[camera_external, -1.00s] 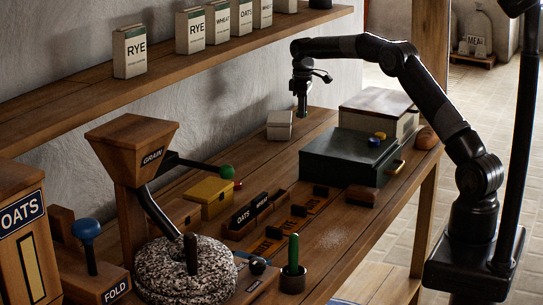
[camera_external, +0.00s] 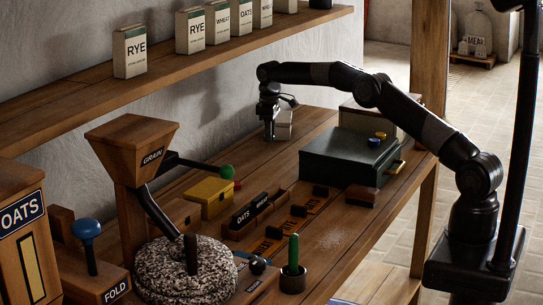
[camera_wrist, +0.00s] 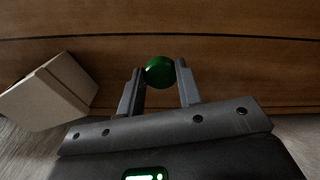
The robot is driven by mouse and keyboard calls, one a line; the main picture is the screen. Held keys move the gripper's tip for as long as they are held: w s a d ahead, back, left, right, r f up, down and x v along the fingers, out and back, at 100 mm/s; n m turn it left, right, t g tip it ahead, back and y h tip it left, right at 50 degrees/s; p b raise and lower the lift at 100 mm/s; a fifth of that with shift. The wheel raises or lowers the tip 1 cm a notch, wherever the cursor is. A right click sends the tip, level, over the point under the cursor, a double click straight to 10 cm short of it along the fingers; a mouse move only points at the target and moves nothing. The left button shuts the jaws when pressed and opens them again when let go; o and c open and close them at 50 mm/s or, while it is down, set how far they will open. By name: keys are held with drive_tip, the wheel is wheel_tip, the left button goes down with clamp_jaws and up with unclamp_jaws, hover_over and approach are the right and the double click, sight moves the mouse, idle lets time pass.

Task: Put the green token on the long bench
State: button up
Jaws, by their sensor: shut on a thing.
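The green token (camera_wrist: 160,71) is a small round dark green piece between the two fingertips in the wrist view. My gripper (camera_wrist: 160,76) is shut on it. In the external view my gripper (camera_external: 270,136) points down over the far back part of the long wooden bench (camera_external: 345,232), near the wall. The token cannot be made out there. The bench's brown planks (camera_wrist: 230,55) fill much of the wrist view behind the token. I cannot tell how high the token is above them.
A small pale box (camera_external: 285,126) stands close beside my gripper; it also shows in the wrist view (camera_wrist: 35,105). A dark green chest (camera_external: 345,158) with blue and yellow tokens on top is to the right. A yellow box (camera_external: 208,196) and grain mill (camera_external: 185,270) are nearer.

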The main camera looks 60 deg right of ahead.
sight(267, 155)
drive_tip(key=shift+w+a+f, duration=0.4)
drive_tip(key=shift+f, duration=2)
drive_tip(key=shift+f, duration=0.2)
drive_tip(key=o, duration=0.9)
drive_tip(key=shift+o, duration=0.2)
drive_tip(key=shift+r, duration=0.1)
wheel_tip(267, 155, up, 12)
drive_tip(key=shift+r, duration=0.1)
